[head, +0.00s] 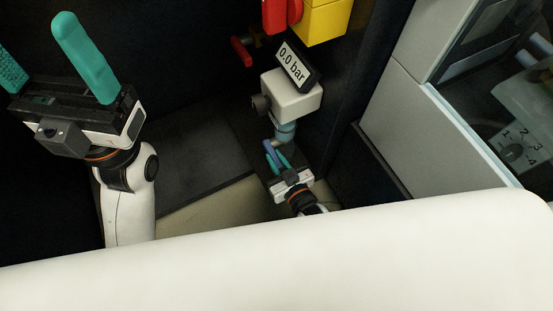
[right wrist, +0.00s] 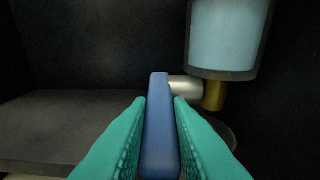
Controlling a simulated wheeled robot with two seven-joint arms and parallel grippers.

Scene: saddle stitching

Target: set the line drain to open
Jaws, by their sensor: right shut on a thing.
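The line drain has a blue lever (right wrist: 160,130), a silver stem (right wrist: 184,87) and a brass fitting (right wrist: 213,96) under a pale blue bowl (right wrist: 228,40). My right gripper (right wrist: 160,118) is shut on the blue lever, one teal finger against each side. In the right wrist view the lever stands lengthwise between the fingers, its far end by the stem. In the head view the right gripper (head: 277,156) is below the bowl (head: 285,132), with the blue lever (head: 269,152) between its fingers. My left gripper (head: 38,50) is open and empty at the upper left.
A white unit (head: 291,97) above the bowl carries a display (head: 294,65) reading 0.0 bar. A red handle (head: 242,51) and a yellow box (head: 322,20) are above it. A grey cabinet (head: 405,115) stands at the right. Dark walls close in around the drain.

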